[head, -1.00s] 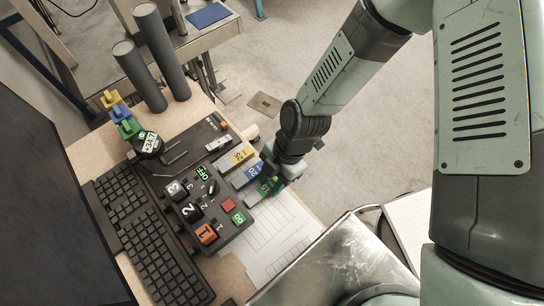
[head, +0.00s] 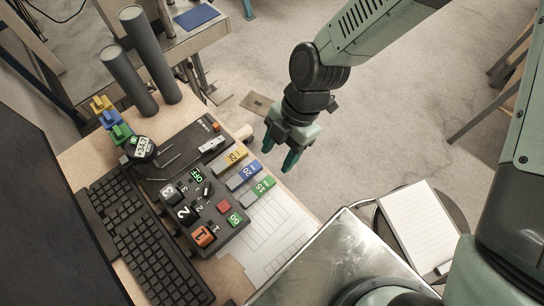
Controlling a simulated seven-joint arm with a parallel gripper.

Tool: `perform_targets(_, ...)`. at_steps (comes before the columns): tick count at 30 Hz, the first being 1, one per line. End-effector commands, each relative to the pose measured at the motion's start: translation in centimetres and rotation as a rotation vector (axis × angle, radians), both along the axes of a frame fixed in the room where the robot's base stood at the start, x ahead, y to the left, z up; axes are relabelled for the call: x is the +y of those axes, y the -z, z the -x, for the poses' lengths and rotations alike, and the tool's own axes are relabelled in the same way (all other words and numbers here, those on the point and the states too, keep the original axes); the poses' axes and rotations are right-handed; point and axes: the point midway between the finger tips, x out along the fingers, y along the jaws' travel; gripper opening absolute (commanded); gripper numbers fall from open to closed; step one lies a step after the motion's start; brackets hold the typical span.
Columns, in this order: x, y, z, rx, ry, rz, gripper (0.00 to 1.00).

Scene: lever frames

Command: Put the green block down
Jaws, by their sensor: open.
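The green block (head: 262,186), marked 15, lies on the desk at the right end of a short row, beside the blue block (head: 247,170) and the yellow block (head: 233,156). My gripper (head: 279,157) is open and empty. In the picture it is above and to the right of the green block, apart from it. Its two dark green fingers point down, with a gap between them.
A black control panel (head: 218,226) with numbered buttons sits left of the blocks, with a keyboard (head: 143,232) beyond it. Printed paper (head: 262,240) lies in front. Two grey cylinders (head: 128,78) stand at the back. A metal table (head: 335,262) is at lower right.

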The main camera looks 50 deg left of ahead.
Motion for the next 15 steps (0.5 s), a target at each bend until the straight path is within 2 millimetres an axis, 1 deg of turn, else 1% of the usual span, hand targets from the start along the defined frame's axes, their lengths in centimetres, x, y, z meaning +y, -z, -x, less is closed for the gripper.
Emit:
perform_targets(1, 0.0, -0.6, -0.3, -0.001, 0.003, -0.003, 0.55)
perform_targets(5, 0.0, -1.5, -0.7, -0.001, 0.002, -0.001, 0.55)
perform_targets(13, 0.0, -1.8, -0.7, 0.0, 0.001, 0.0, 0.55)
perform_targets(15, -0.2, -2.1, -1.2, -0.012, 0.022, 0.008, 0.55)
